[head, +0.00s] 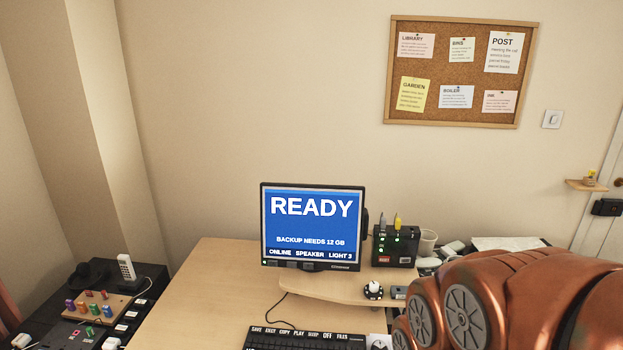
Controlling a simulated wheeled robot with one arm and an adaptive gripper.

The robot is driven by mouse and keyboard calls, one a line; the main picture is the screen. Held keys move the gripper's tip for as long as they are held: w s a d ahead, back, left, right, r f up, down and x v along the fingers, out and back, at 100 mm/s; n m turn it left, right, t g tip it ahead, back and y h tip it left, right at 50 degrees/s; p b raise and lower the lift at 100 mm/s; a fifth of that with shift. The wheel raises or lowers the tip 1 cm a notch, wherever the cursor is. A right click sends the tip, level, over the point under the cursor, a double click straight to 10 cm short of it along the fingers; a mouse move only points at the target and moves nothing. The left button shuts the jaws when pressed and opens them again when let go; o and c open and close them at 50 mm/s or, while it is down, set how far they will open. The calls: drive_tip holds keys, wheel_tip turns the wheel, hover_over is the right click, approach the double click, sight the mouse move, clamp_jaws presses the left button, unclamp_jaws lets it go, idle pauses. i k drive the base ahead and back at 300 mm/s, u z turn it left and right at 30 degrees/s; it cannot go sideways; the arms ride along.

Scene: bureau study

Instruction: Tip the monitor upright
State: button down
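The monitor (312,228) stands on a raised wooden shelf (325,289) at the back of the desk. Its blue screen faces me and reads READY, with smaller lines below. It looks upright or very nearly so; from the front I cannot tell its exact tilt. My copper-coloured arm fills the lower right of the head view, to the right of the monitor and nearer to me. My gripper is not in view.
A keyboard (305,338) lies in front. A dark side table (146,280) at left holds a phone (127,268). The desk's left part (205,290) is clear.

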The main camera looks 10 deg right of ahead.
sight(321, 225)
drive_tip(key=z, duration=1.55)
drive_tip(key=i, duration=2.2)
drive_tip(key=u, duration=3.8)
